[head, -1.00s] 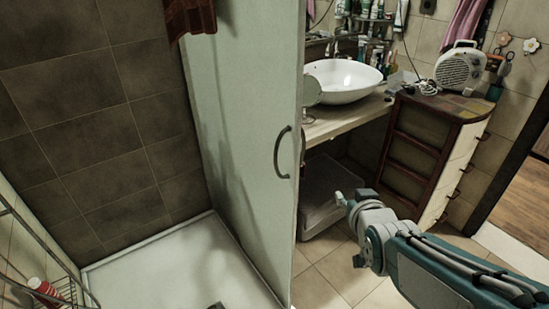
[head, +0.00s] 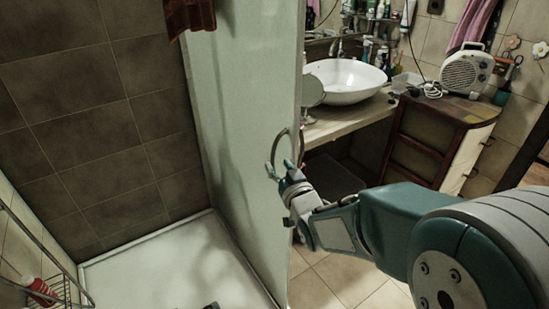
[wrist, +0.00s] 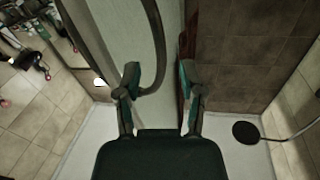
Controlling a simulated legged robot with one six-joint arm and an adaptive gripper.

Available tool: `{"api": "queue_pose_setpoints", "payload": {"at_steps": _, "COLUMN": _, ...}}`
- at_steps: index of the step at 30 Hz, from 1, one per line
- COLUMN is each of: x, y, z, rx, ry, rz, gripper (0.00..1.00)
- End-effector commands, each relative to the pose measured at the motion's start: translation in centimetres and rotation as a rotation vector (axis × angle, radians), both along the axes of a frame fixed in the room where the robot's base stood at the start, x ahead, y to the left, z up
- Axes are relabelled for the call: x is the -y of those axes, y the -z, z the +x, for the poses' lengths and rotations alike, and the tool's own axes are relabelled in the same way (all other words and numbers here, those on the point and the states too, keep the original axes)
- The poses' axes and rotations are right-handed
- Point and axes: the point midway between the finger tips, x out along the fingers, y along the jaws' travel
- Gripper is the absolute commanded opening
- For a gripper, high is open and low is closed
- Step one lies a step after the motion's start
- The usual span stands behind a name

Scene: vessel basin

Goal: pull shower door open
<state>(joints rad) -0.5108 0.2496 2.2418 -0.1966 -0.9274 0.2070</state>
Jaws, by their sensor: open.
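The shower door (head: 235,120) is a pale green upright panel. A dark curved handle (head: 274,148) is on it near its right edge. In the wrist view the handle (wrist: 157,45) curves down from the top, and its lower part appears between my fingers, closer to the left one. My gripper (head: 281,169) is open at the handle's lower end in the head view. Its two fingers also show in the wrist view (wrist: 159,76). I cannot tell whether a finger touches the handle.
A white shower tray (head: 180,262) lies left of the door, with a wire rack (head: 62,285) at lower left. Right of the door are a counter with a white basin (head: 345,82) and a wooden cabinet (head: 425,140). Tiled floor is clear below my arm.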

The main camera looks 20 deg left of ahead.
Motion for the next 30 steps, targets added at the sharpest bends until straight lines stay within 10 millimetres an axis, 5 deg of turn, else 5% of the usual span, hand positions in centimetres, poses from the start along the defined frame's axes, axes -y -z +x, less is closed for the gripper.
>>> {"api": "queue_pose_setpoints", "payload": {"at_steps": 7, "x": -1.8, "y": -0.1, "z": 2.5, "rx": 0.000, "ry": 0.000, "rz": 0.001, "gripper": 0.51}}
{"api": "queue_pose_setpoints", "payload": {"at_steps": 17, "x": -2.1, "y": -0.1, "z": 2.9, "rx": 0.000, "ry": 0.000, "rz": 0.003, "gripper": 0.51}}
{"api": "queue_pose_setpoints", "payload": {"at_steps": 21, "x": -2.2, "y": -0.1, "z": 3.0, "rx": 0.000, "ry": 0.001, "rz": 0.001, "gripper": 0.00}}
{"api": "queue_pose_setpoints", "payload": {"at_steps": 30, "x": -2.3, "y": 0.0, "z": 3.1, "rx": 0.000, "ry": 0.001, "rz": 0.001, "gripper": 0.00}}
